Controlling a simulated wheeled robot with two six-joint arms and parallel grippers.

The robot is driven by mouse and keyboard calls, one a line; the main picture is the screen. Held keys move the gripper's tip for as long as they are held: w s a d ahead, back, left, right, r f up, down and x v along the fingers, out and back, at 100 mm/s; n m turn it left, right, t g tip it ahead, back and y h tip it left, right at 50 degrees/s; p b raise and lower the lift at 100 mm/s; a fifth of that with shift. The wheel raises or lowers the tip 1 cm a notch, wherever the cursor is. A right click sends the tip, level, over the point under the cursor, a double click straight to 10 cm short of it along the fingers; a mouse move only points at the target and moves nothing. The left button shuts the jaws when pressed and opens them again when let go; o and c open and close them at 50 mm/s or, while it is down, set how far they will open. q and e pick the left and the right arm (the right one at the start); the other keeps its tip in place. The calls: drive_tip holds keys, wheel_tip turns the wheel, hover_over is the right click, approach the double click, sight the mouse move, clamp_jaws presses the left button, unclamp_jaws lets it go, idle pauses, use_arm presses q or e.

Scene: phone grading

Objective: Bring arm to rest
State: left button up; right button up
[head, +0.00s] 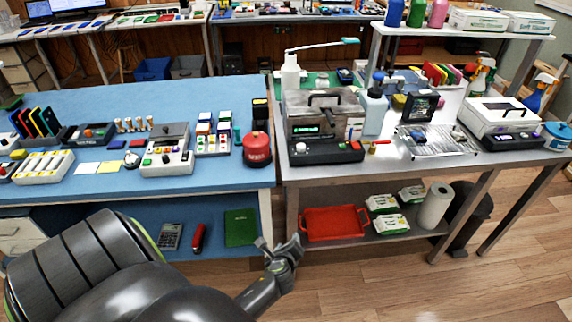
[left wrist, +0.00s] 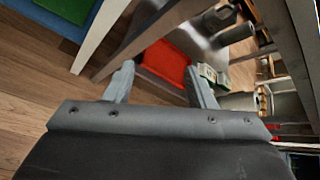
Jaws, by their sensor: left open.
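My left arm comes in from the lower left of the head view. Its gripper (head: 284,250) hangs in front of the tables, near the gap between the blue-topped table (head: 225,95) and the metal table (head: 320,176). In the left wrist view the two fingers of my left gripper (left wrist: 160,85) stand apart with nothing between them. Beyond them are the floor and a red tray. My right gripper is in neither view.
The red tray (head: 335,223), white-green packs (head: 391,224) and a paper roll (head: 434,206) are on the metal table's lower shelf. A green book (head: 241,227) lies on the blue table's lower shelf. Wooden floor (head: 390,285) is clear at the lower right.

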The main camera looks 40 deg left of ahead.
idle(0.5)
use_arm(q)
drive_tip(key=s+d+f+n+g+h, duration=0.2)
drive_tip(key=s+f+n, duration=0.3)
drive_tip(key=s+f, duration=0.4)
drive_tip(key=s+d+f+n+g+h, duration=0.1)
drive_tip(key=s+f+n+g, duration=0.25)
drive_tip(key=s+f, duration=0.45)
drive_tip(key=s+d+f+n+g+h, duration=0.1)
drive_tip(key=s+f+n, duration=0.1)
drive_tip(key=s+n, duration=0.2)
drive_tip(key=s+d+f+n+g, duration=0.1)
drive_tip(key=s+f+n, duration=0.2)
drive_tip(key=s, duration=0.7)
drive_tip(key=s+d+f+n+g+h, duration=0.1)
drive_tip(key=s+f+n, duration=0.2)
drive_tip(key=s+n, duration=0.3)
drive_tip(key=shift+s+d+h, duration=0.2)
drive_tip(key=shift+s+h, duration=0.1)
drive_tip(key=shift+s, duration=0.75)
